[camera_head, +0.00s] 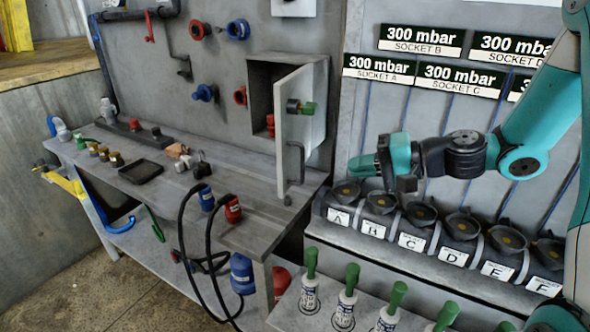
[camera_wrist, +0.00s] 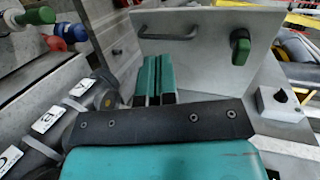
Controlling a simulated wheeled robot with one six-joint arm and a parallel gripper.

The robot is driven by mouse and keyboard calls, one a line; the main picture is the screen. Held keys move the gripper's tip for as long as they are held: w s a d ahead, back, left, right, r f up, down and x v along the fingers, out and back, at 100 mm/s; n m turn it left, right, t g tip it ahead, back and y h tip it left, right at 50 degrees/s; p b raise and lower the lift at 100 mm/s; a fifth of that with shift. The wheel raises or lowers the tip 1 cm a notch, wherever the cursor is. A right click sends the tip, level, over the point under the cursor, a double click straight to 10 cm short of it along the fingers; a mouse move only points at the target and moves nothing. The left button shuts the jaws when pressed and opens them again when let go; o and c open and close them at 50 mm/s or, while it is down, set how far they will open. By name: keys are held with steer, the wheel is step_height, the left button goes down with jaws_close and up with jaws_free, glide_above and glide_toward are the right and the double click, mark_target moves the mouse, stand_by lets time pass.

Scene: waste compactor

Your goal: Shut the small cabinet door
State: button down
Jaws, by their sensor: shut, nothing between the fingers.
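The small cabinet (camera_head: 262,72) is a grey box on the wall panel, with its dark inside showing. Its grey door (camera_head: 291,150) stands open, swung outward from the right side. The door has a green knob (camera_head: 307,108) and a bar handle (camera_head: 296,163). My gripper (camera_head: 358,166) is shut and empty, to the right of the door, with its teal fingers pointing left. In the wrist view the shut fingers (camera_wrist: 157,78) point toward the door panel (camera_wrist: 205,50), with the handle (camera_wrist: 155,33) and green knob (camera_wrist: 240,46) above and to the right. I cannot tell whether they touch it.
Below the gripper is a row of black sockets (camera_head: 420,213) labelled A to F. Green-handled plugs (camera_head: 347,290) stand in front. A grey workbench (camera_head: 222,180) with small parts runs under the cabinet. Black hoses (camera_head: 183,240) hang from its edge.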

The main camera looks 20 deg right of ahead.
mark_target(283, 167)
steer(key=p+x, duration=0.1)
steer(key=x, duration=0.3)
steer(key=p+x, duration=0.2)
steer(key=x, duration=0.3)
steer(key=w+r+p+x, duration=0.1)
steer(key=x, duration=0.3)
steer(key=shift+w+a, duration=0.1)
steer(key=shift+w+a+m+t+p, duration=0.1)
steer(key=shift+m+t+p, duration=0.2)
